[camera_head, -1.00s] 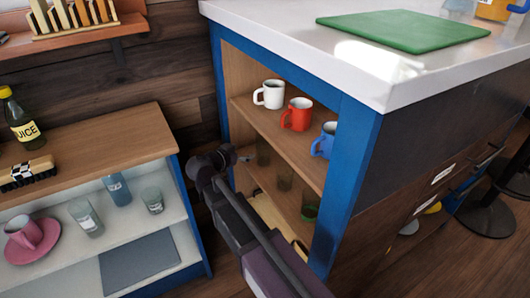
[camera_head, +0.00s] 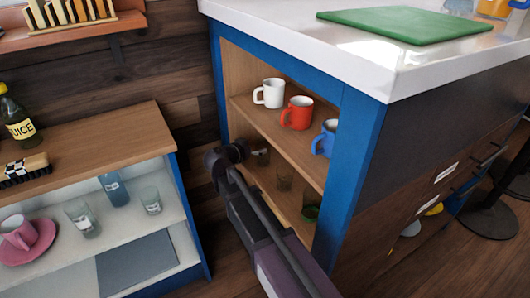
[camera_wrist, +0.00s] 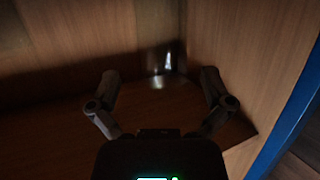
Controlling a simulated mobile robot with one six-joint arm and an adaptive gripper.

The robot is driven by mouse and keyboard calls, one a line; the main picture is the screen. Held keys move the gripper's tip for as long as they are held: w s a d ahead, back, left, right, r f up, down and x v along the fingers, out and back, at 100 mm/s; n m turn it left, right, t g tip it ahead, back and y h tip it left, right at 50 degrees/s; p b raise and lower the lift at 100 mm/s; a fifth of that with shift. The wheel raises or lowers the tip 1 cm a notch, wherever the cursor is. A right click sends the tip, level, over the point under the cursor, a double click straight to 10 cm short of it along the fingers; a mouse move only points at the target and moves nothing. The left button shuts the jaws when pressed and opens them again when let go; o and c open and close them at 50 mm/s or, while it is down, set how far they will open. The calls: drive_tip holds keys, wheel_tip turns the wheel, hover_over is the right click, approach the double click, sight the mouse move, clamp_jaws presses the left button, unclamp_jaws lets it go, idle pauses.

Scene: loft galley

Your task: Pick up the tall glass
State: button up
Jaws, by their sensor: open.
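A clear tall glass (camera_head: 262,157) stands at the far left end of the lower shelf in the blue-framed cabinet, partly covered by my arm. In the dim wrist view, a clear glass (camera_wrist: 158,68) shows faintly near the back corner, between and beyond my fingertips. My gripper (camera_wrist: 160,76) is open, with one finger on each side of that glass and no visible contact. In the head view my gripper (camera_head: 242,150) is at the cabinet opening, its fingers mostly hidden.
White (camera_head: 270,93), red (camera_head: 297,113) and blue (camera_head: 324,140) mugs stand on the shelf above. The cabinet's blue frame (camera_head: 352,165) borders the opening.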

sight(258, 144)
drive_tip(key=shift+b+x, duration=0.55)
drive_tip(key=shift+x, duration=1.3)
drive_tip(key=shift+w+d+f, duration=0.15)
drive_tip(key=shift+w+d, duration=0.1)
drive_tip(key=shift+w, duration=0.45)
drive_tip(key=c, duration=1.1)
